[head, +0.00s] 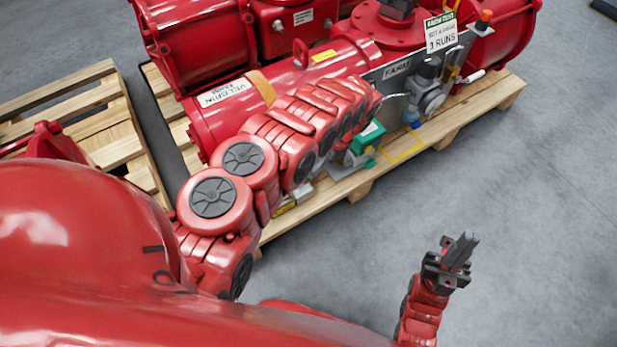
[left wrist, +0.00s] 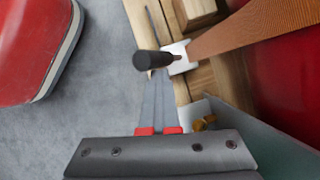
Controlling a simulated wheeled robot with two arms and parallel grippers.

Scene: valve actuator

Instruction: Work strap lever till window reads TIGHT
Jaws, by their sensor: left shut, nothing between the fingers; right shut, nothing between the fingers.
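The orange-brown strap (head: 262,87) wraps over the red actuator cylinder in the head view. In the left wrist view the strap (left wrist: 245,32) runs down to a pale fitting (left wrist: 180,62) by the pallet edge. A black-knobbed lever (left wrist: 148,60) sticks out from that fitting. My left gripper (left wrist: 158,82) is shut and empty, its fingertips right at the knob; I cannot tell if they touch. In the head view my left arm hides that gripper and the lever. My right gripper (head: 466,248) is shut and empty over bare floor. I cannot make out a window reading TIGHT.
The actuator (head: 330,62) lies on a wooden pallet (head: 455,128). A grey panel with gauges (head: 430,90), a sign (head: 441,33) and a green box (head: 368,136) stand to the right of my left arm. Another pallet (head: 85,110) is at left. Floor is clear at right.

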